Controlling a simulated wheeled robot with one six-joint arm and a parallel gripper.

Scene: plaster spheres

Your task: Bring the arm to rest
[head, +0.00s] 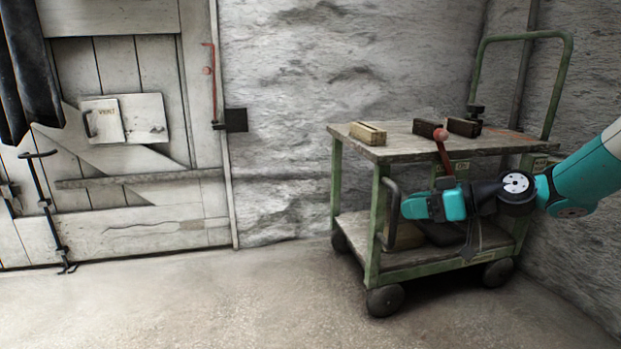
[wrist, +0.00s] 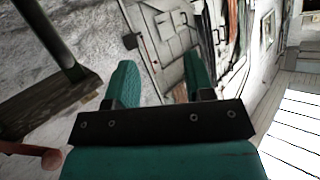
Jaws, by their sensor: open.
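My gripper (head: 408,207) is in front of the trolley, at the height between its top and its lower shelf. It is teal and points to the left, with nothing visible in it. In the wrist view my gripper (wrist: 161,75) shows two teal fingers spread apart with an empty gap between them. Through the gap I see the pale wooden door (wrist: 172,45), some way off and tilted in the picture. My arm reaches in from the right edge of the head view.
The green trolley (head: 374,225) stands by the stone wall, with several blocks on top. A red rod with a ball end (head: 440,135) rises just above my gripper. A black stand (head: 52,215) is at the door (head: 140,60). The floor (head: 200,300) is clear in front.

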